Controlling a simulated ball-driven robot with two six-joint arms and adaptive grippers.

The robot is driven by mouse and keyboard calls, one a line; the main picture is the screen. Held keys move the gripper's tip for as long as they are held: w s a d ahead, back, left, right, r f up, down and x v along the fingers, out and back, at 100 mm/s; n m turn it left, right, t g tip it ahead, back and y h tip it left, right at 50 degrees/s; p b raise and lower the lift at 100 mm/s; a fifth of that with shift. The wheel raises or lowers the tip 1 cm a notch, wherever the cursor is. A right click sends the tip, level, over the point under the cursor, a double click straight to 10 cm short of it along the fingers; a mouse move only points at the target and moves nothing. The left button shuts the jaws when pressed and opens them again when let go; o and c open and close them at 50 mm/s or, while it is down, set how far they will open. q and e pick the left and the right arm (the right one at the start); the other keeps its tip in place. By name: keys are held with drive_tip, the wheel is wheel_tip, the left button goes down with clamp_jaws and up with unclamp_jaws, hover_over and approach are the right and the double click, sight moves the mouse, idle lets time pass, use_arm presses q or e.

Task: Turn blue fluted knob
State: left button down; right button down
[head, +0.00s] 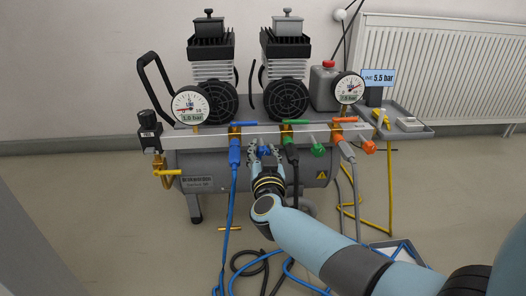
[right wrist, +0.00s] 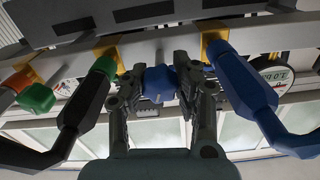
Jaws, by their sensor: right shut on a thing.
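The blue fluted knob (right wrist: 160,83) sits between the two fingers of my right gripper (right wrist: 160,92) in the right wrist view. The fingers touch it from both sides and are shut on it. How far the knob is turned cannot be told. My left gripper is not in view.
A blue plug with hose (head: 235,152) hangs close left of the gripper, a black hose with green fitting (head: 291,151) close right. Green (head: 336,137) and orange (head: 369,147) knobs follow. Pressure gauges (head: 190,105) (head: 348,88) and a 5.5 bar sign (head: 378,78) stand above.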

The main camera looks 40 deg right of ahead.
drive_tip(key=shift+m, duration=0.5)
drive_tip(key=m+p, duration=0.1)
drive_tip(key=m, duration=0.2)
drive_tip(key=shift+m+p, duration=0.4)
drive_tip(key=shift+m, duration=0.6)
drive_tip(key=m, duration=0.2)
drive_tip(key=shift+m, duration=0.3)
drive_tip(key=shift+f+m, duration=0.1)
drive_tip(key=shift+m, duration=0.9)
drive_tip(key=m, duration=0.2)
drive_tip(key=shift+s+f+m, duration=0.1)
drive_tip(key=shift+m, duration=0.2)
drive_tip(key=m, duration=0.3)
drive_tip(key=shift+b, duration=0.35)
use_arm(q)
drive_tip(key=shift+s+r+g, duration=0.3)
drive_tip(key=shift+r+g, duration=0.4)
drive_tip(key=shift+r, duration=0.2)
use_arm(e)
drive_tip(key=shift+m, duration=0.5)
